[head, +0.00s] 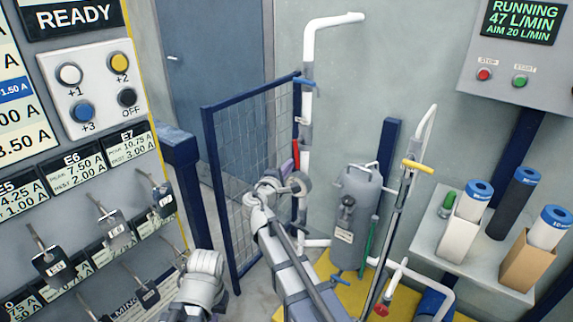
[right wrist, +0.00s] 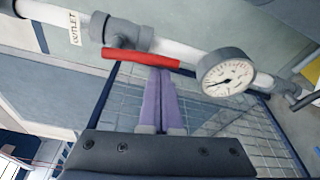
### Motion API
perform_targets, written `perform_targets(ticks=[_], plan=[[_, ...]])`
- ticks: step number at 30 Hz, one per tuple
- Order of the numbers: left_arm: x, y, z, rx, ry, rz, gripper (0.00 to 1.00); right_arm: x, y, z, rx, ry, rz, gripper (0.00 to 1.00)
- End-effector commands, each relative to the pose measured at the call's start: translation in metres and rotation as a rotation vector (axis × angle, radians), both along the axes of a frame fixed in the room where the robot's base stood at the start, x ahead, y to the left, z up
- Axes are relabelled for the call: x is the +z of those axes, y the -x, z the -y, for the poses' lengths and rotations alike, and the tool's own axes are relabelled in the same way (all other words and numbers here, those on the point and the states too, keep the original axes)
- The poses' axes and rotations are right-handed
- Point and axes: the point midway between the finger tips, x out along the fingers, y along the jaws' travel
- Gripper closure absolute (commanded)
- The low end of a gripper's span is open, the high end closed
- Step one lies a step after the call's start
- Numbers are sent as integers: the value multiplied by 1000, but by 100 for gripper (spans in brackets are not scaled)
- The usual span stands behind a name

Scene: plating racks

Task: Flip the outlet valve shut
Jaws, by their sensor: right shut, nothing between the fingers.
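The outlet valve's red lever (right wrist: 125,57) lies roughly along the white pipe in the right wrist view, beside the grey valve body (right wrist: 122,35) and a tag reading OUTLET (right wrist: 74,28). In the head view the red lever (head: 295,150) stands nearly upright against the vertical pipe (head: 305,125). My right gripper (right wrist: 160,72) has its purple fingers shut together and empty, tips at the lever's edge near its right end. I cannot tell whether they touch. The right gripper (head: 288,166) also shows in the head view, just below the lever. My left gripper is not in view.
A pressure gauge (right wrist: 226,78) sits on the pipe close to the fingers. A blue mesh gate (head: 240,150) stands left of the pipe. A grey tank (head: 357,205) and a yellow-handled valve (head: 417,166) stand right. The display (head: 521,20) reads RUNNING 47 L/MIN, AIM 20 L/MIN.

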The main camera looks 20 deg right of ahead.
Motion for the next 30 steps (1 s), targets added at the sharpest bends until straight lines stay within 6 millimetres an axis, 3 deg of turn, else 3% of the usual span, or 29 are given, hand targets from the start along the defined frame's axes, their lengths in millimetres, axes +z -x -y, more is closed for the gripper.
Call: perform_targets(ticks=[30], plan=[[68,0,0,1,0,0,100,33,39,31,-2,581,-745,100]])
